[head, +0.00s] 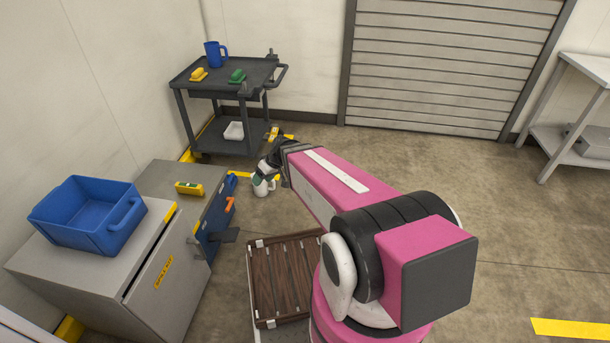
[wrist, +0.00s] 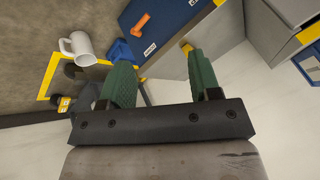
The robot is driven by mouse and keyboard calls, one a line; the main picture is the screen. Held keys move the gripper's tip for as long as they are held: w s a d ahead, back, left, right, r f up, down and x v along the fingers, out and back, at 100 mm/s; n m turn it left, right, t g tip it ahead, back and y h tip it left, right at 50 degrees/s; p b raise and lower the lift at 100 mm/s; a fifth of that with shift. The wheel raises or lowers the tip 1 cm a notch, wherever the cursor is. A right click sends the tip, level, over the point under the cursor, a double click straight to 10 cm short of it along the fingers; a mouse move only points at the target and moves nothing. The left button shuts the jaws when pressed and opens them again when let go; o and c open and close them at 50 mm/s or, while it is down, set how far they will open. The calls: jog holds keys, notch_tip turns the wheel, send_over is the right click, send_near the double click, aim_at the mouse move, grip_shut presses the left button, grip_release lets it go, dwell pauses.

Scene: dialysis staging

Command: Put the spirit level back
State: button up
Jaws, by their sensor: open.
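The spirit level (head: 189,188), a short yellow bar with a green patch, lies on top of the low grey cabinet (head: 160,176) in the head view. A small yellow end (wrist: 187,47) at the cabinet's edge in the wrist view may be the same level; most of it is hidden by a finger. My gripper (head: 259,178) is small and partly hidden by my arm in the head view, to the right of the cabinet. In the wrist view its two green fingers (wrist: 162,78) are apart with nothing held between them.
A white mug (head: 263,187) is near my gripper, on the floor. A blue panel with an orange handle (head: 230,204) is on the cabinet's side. A blue bin (head: 88,215) stands on the front cabinet. The dark cart (head: 225,72) holds a blue mug (head: 215,54). Floor at right is open.

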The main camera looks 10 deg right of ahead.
jog(key=s+d+r+m+h, duration=0.3)
jog(key=s+d, duration=0.1)
jog(key=d, duration=0.3)
jog(key=s+d+r+m+g+h, duration=0.1)
jog(key=s+d+r+m+h, duration=0.2)
jog(key=d, duration=0.5)
jog(key=shift+s+r+m, duration=0.2)
jog(key=shift+s+m, duration=0.2)
jog(key=shift+s, duration=0.25)
